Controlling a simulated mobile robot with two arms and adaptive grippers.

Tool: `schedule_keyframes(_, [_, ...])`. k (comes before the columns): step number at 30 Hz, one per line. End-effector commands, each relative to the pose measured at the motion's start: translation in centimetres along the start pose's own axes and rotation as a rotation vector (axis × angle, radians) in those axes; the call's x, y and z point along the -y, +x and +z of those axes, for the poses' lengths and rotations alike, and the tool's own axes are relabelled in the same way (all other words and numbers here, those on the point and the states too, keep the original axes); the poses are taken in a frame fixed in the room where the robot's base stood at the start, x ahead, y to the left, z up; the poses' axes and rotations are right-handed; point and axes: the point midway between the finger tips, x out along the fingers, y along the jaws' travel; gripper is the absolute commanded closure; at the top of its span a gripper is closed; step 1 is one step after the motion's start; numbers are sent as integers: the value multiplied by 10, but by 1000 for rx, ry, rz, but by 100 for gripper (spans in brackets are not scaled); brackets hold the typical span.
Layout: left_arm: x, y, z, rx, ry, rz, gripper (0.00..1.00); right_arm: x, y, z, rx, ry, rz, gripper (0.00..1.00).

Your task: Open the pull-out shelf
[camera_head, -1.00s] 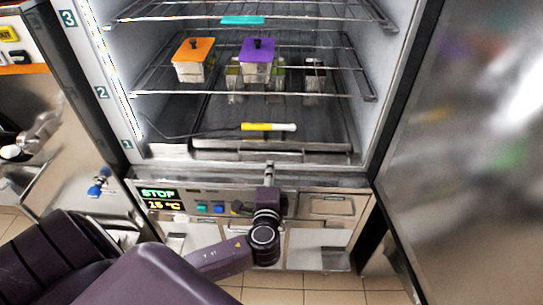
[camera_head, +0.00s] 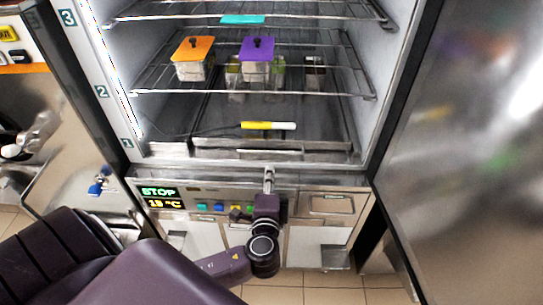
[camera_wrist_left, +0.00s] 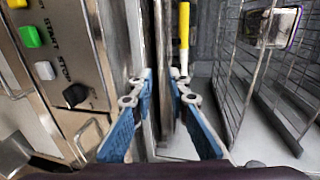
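The open freezer cabinet has a low pull-out shelf with a metal front edge (camera_head: 222,154) near the bottom of its opening, and the shelf looks pushed in. My left gripper (camera_head: 268,177) is in front of the cabinet's lower lip, just below that edge. In the left wrist view, the two blue fingers of the left gripper (camera_wrist_left: 165,95) are apart, with thin metal edges running between them. I cannot tell whether the fingers touch the metal. My right gripper is not in view.
A yellow and white marker (camera_head: 268,126) lies inside near the shelf's front. Orange-lidded (camera_head: 194,58) and purple-lidded (camera_head: 257,60) containers stand on the wire rack above. The open door (camera_head: 465,150) fills the right side. A control panel (camera_head: 160,198) is below the opening.

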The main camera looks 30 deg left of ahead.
Motion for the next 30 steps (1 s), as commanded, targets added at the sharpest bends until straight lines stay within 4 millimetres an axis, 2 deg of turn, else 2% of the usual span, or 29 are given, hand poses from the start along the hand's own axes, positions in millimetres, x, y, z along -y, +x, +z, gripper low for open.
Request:
schedule_keyframes(6, [-2, -49, 0, 1, -2, 7, 84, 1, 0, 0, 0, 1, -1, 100])
schedule_keyframes(13, [-1, -88, 0, 2, -1, 5, 84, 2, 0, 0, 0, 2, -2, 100])
schedule_keyframes(19, [0, -100, 0, 1, 0, 3, 84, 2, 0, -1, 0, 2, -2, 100])
schedule_keyframes(30, [0, -100, 0, 2, 0, 2, 84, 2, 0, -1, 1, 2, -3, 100])
